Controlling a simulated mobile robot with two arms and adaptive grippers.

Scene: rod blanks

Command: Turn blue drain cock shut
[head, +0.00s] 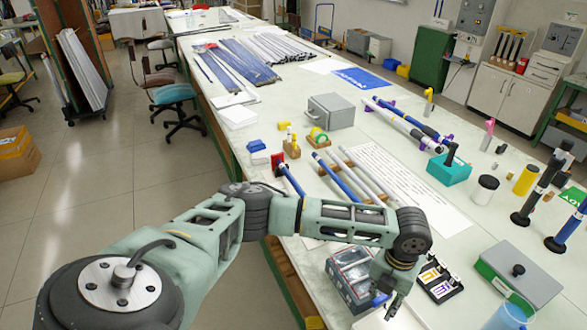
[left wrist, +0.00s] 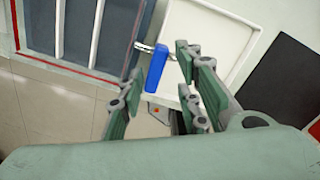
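The blue drain cock (left wrist: 157,68) shows in the left wrist view as a short blue lever by a metal stub at the edge of a white tray (left wrist: 205,35). In the head view a small blue part of it (head: 380,298) shows beside my left gripper (head: 390,308), partly hidden by the arm. In the left wrist view my left gripper (left wrist: 162,62) is open, with one finger on each side of the blue lever. The fingers look apart from it; contact is hard to judge. My right gripper is not in view.
A compartmented box (head: 345,285) stands left of my left gripper. A black holder (head: 438,278) and a green box with a grey lid (head: 518,275) are to the right. A clear blue container (head: 510,316) stands at the bottom right. Rods (head: 345,180) lie farther back.

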